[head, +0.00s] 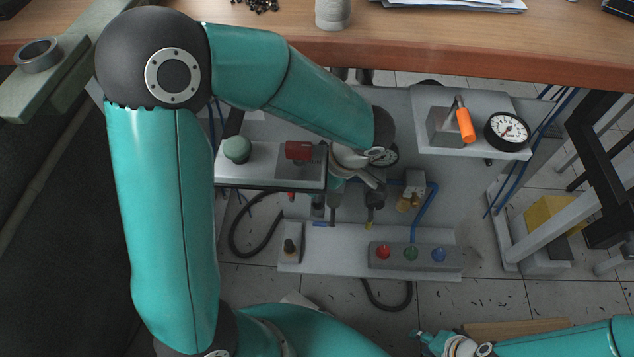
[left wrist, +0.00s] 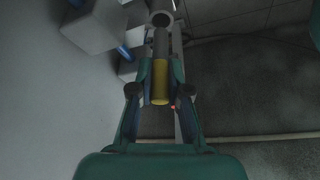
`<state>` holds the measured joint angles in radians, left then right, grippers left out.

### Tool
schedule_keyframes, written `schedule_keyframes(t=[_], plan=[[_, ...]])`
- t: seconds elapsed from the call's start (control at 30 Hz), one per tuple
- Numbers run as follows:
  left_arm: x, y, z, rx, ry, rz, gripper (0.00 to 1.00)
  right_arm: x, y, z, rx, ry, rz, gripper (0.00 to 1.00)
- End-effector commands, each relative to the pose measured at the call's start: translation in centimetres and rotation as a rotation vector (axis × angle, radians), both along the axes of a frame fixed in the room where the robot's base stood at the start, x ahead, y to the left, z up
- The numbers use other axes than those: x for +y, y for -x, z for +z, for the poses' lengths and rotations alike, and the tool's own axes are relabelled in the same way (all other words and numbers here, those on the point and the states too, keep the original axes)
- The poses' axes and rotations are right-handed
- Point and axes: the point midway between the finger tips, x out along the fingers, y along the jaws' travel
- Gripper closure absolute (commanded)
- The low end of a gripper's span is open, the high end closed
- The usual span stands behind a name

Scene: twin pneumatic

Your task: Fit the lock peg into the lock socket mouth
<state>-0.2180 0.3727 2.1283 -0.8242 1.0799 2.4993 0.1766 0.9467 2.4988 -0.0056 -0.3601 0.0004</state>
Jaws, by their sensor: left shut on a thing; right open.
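A peg with a yellow section (left wrist: 160,80) and a dark grey shaft (left wrist: 161,43) lies between the fingers of my left gripper (left wrist: 160,92), which is shut on it. The shaft points to a round grey ring-like mouth (left wrist: 160,18) at the top of the left wrist view. I cannot tell whether shaft and mouth touch. In the head view my left gripper (head: 357,165) is mostly hidden under its own arm, above the panel's middle. My right gripper (head: 434,343) is open at the bottom right, with nothing visible in it, away from the panel.
A grey shelf (head: 225,172) carries a green knob (head: 237,149) and a red block (head: 298,150). Another holds an orange-handled lever (head: 465,126) and a gauge (head: 507,131). A lower ledge (head: 345,262) has coloured buttons (head: 411,253). A blue hose (head: 423,215) runs nearby; a wooden table edge (head: 460,70) lies behind.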

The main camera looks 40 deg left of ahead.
Motion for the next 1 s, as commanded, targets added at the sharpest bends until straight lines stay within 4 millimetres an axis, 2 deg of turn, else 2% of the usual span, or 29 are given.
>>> schedule_keyframes(t=[0.13, 0.77, 1.0], plan=[[0.00, -0.02, -0.75, -0.001, 0.000, 0.000, 1.00, 0.00, 0.00, -0.87, 0.000, 0.000, 0.000, 0.59], [0.04, 0.02, -0.78, 0.000, 0.000, 0.001, 1.00, 0.00, 0.00, -0.91, 0.000, 0.000, 0.000, 0.59], [0.02, -0.01, -0.88, -0.003, 0.001, 0.001, 1.00, 0.00, 0.00, -1.48, 0.000, 0.000, 0.000, 0.59]])
